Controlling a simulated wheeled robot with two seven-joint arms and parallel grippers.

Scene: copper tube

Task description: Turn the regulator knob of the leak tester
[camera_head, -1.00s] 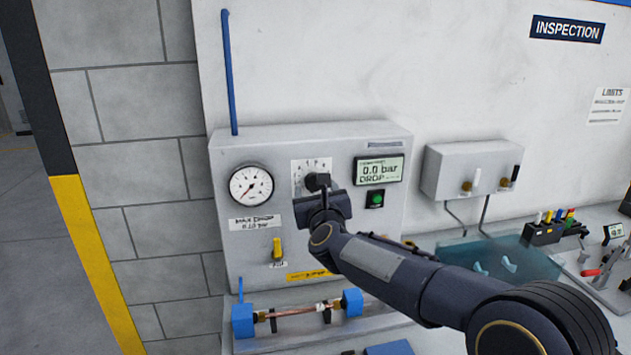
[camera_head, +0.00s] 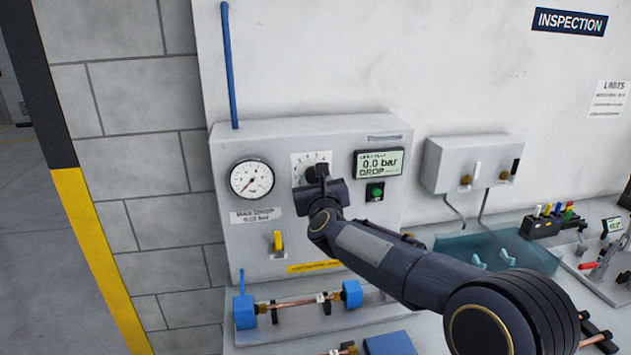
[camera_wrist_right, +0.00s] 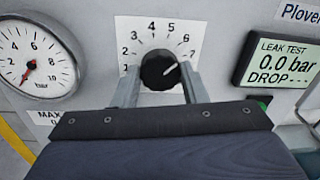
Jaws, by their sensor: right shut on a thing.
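The black regulator knob (camera_wrist_right: 160,70) sits on a white dial plate marked 1 to 7 on the front of the grey leak tester (camera_head: 365,225). In the head view the right gripper (camera_head: 322,182) covers part of the dial. The tester's display (camera_head: 379,163) reads 0.0 bar and DROP. The round gauge (camera_head: 252,179) has its needle at the low end. My left gripper is not in view.
A green button (camera_head: 375,191) is below the display. A yellow valve handle (camera_head: 278,240) is lower on the panel. A copper tube (camera_head: 296,303) lies between blue clamps (camera_head: 245,312) below. A grey box (camera_head: 473,170) with hoses hangs to the right.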

